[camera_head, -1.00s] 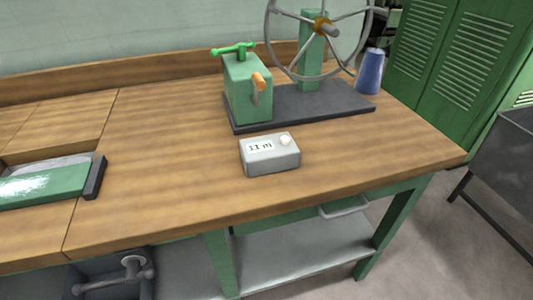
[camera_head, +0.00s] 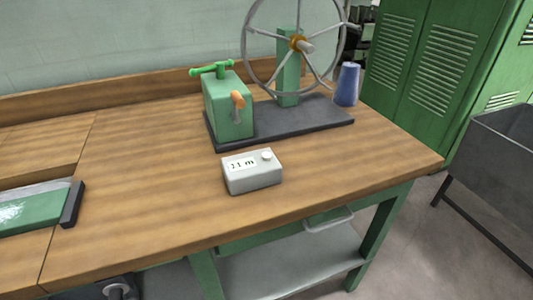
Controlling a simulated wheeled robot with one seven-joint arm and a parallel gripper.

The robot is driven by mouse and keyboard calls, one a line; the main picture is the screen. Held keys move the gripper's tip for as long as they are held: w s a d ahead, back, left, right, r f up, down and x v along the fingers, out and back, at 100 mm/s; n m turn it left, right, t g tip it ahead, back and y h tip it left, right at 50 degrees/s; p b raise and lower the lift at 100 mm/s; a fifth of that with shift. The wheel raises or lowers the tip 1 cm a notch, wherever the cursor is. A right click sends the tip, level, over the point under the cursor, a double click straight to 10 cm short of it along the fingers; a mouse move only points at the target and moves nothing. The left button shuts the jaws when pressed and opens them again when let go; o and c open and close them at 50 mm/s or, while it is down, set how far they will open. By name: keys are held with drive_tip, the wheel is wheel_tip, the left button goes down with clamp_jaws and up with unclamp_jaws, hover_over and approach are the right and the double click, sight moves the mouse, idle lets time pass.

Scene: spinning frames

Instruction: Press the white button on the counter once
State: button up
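The white button (camera_head: 267,155) is a small round knob on top of a light grey counter box (camera_head: 255,180). The box sits on the wooden workbench (camera_head: 140,190), near its front edge, and its display reads about "11 m". The button appears raised, with nothing touching it. My gripper is not in view.
Behind the counter box stands a green machine (camera_head: 229,108) with an orange-handled crank and a large spoked wheel (camera_head: 296,45) on a dark base (camera_head: 320,117). A green and black object (camera_head: 35,209) lies left. Bench between is clear.

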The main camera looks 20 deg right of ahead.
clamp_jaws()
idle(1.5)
